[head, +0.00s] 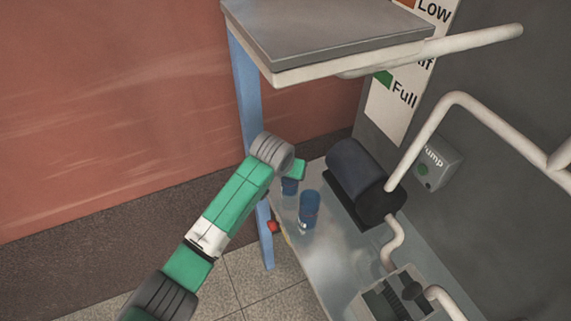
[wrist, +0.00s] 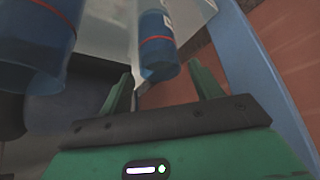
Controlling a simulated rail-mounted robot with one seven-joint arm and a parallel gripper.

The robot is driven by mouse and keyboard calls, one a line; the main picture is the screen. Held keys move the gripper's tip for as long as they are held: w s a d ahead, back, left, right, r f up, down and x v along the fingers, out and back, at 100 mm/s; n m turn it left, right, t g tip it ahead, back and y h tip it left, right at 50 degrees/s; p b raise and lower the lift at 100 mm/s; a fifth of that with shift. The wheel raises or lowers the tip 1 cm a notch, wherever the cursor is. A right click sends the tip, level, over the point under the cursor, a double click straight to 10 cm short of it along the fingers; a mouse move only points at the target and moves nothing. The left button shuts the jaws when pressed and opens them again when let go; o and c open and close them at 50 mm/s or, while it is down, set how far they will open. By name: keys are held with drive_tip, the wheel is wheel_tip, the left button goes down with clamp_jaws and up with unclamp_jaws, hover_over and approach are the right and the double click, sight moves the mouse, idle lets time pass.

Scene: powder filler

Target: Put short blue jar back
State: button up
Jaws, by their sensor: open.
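Two blue jars stand on the pale bench top (head: 340,265). One jar (head: 309,208) stands clear in the head view. The other jar (head: 290,187) is nearer the blue post and partly hidden by my wrist. In the wrist view, a blue jar with a red ring (wrist: 155,45) appears ahead of the gap between my fingers, and a larger-looking blue jar (wrist: 40,40) is at the upper left. I cannot tell for sure which is the short one. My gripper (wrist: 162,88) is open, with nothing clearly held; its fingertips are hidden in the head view.
A dark cylindrical pump motor (head: 362,180) stands right behind the jars, with white pipes (head: 425,130) beside it. A grey shelf (head: 330,30) overhangs above. A blue post (head: 247,95) stands at the bench's left edge, with a red knob (head: 272,227) low down. Floor at left is open.

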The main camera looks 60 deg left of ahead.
drive_tip(key=p+v, duration=0.1)
drive_tip(key=v, duration=0.6)
drive_tip(key=shift+r, duration=0.1)
drive_tip(key=w+d+r+m+t, duration=0.3)
drive_tip(key=w+d+r+t, duration=0.2)
drive_tip(key=w+d+r, duration=0.5)
drive_tip(key=w+d+r+m+t, duration=0.2)
drive_tip(key=w+d+r+t, duration=0.2)
drive_tip(key=w+d+r, duration=0.55)
drive_tip(key=s+d+r+m+t+h, duration=0.15)
drive_tip(key=s+d+r+t, duration=0.25)
drive_tip(key=d+r, duration=0.65)
drive_tip(key=s+d+r+m+t+h, duration=0.15)
drive_tip(key=s+d+r+t, duration=0.25)
drive_tip(key=d+r, duration=0.7)
drive_tip(key=s+d+r+m+t+h, duration=0.1)
drive_tip(key=s+d+r+t, duration=0.2)
drive_tip(key=s+d+r, duration=0.3)
drive_tip(key=s+d, duration=0.1)
drive_tip(key=s, duration=0.2)
drive_tip(key=shift+s+t, duration=0.25)
drive_tip(key=shift+t, duration=0.15)
